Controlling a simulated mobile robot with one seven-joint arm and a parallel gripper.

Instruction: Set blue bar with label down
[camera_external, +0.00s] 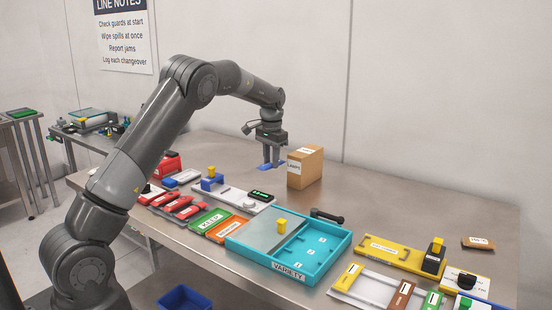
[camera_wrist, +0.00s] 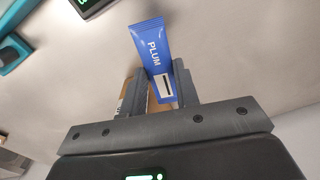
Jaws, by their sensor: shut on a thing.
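The bar is low over the bare back part of the steel table (camera_external: 385,195), left of a cardboard box (camera_external: 308,168). I cannot tell whether the bar touches the table.
The cardboard box stands close to the right of my gripper. In front are a black display (camera_external: 260,195), a teal VARIETY tray (camera_external: 262,256) and a black handle (camera_external: 326,215). The table right of the box is clear.

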